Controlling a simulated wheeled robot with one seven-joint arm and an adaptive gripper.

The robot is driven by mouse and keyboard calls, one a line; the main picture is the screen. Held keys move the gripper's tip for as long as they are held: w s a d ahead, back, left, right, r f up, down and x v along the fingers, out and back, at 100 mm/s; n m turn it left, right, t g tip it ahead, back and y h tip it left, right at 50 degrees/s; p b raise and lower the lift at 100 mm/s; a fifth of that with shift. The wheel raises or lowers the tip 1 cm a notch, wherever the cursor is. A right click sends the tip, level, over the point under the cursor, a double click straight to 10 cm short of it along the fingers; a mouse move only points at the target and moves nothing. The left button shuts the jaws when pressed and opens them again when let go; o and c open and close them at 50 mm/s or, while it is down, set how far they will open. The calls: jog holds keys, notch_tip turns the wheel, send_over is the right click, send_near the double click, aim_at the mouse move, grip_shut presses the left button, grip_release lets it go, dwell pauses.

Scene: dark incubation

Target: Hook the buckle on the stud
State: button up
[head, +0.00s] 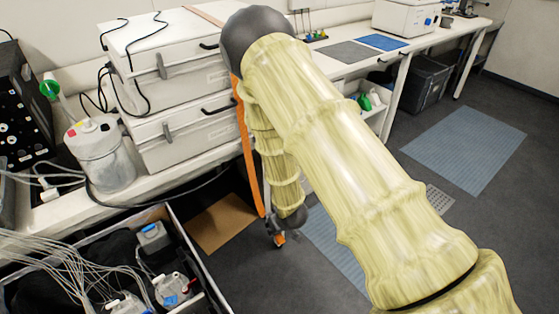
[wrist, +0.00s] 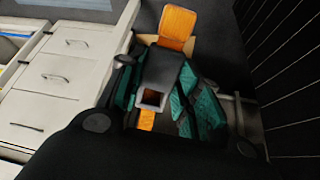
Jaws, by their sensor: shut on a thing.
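The orange strap (head: 247,150) runs down from the stacked white boxes, beside my sleeved arm, to my gripper (head: 277,238) low in front of the bench. In the wrist view the strap (wrist: 178,24) shows beyond a dark grey buckle (wrist: 164,72) with a square opening, and orange also shows through and below that opening. My gripper (wrist: 165,100), with teal finger pads on both sides, is shut on the buckle. My arm hides part of the bench front in the head view. I cannot make out the stud in either view.
Stacked white boxes (head: 185,85) with black handles stand on the white bench (head: 60,200). An open bin (head: 195,255) with bottles and tubing is at lower left. A brown mat (head: 222,222) lies on the floor.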

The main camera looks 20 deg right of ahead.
jog(key=w+d+r+n+t+y, duration=0.1)
jog(key=w+d+r+t+y, duration=0.15)
jog(key=w+r+t, duration=0.55)
jog(key=w+d+r+n+t+y, duration=0.1)
jog(key=w+d+r+t+y, duration=0.2)
jog(key=r, duration=0.8)
jog(key=f+b+x, duration=0.1)
jog(key=b+x, duration=0.1)
jog(key=x, duration=0.8)
jog(key=shift+a+b, duration=0.2)
jog(key=shift+b, duration=0.1)
dwell(0.4)
dwell(0.3)
jog(key=o, duration=1.1)
jog(key=shift+o, duration=0.2)
